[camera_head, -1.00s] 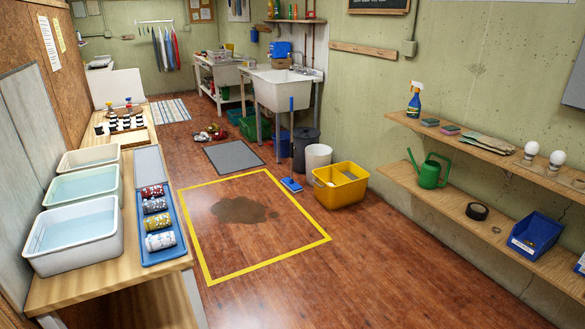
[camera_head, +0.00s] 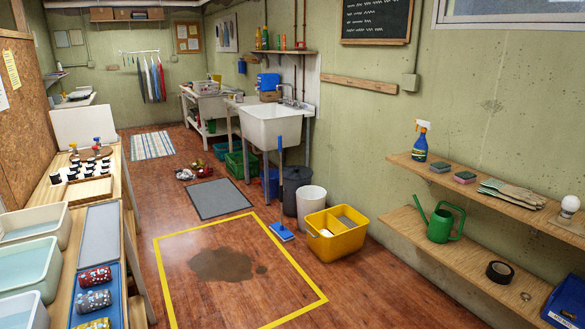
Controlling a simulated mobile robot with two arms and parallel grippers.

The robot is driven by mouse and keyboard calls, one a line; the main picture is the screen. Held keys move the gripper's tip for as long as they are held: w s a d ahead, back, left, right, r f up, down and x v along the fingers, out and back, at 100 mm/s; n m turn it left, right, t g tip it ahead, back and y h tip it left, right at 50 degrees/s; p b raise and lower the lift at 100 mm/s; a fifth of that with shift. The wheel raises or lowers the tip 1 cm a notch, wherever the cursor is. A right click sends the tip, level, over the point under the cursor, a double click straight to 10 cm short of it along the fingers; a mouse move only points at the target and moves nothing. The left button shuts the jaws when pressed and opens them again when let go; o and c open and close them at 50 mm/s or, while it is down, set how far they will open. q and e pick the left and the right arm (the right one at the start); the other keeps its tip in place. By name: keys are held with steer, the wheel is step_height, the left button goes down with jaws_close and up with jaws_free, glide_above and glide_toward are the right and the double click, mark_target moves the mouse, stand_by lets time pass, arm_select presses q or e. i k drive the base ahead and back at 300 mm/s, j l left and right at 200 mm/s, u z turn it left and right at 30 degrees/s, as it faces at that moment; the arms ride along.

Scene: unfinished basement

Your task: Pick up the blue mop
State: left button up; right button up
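The blue mop (camera_head: 281,232) stands upright on the wooden floor, its flat blue head down and its thin blue handle rising in front of the white utility sink (camera_head: 277,126). It is just beyond the far right corner of the yellow floor outline, left of the yellow bucket (camera_head: 337,232). I cannot tell whether the handle leans on the sink. Neither of my grippers is in the head view.
A dark puddle (camera_head: 222,265) lies inside the yellow outline (camera_head: 165,280). A white bin (camera_head: 311,207) and a dark bin (camera_head: 296,188) stand behind the bucket. Shelves (camera_head: 480,262) line the right wall; a table (camera_head: 137,262) stands left. The floor between is open.

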mark_target(278, 228)
steer(key=i, duration=2.65)
steer(key=l+z, duration=0.05)
steer(key=l, duration=0.05)
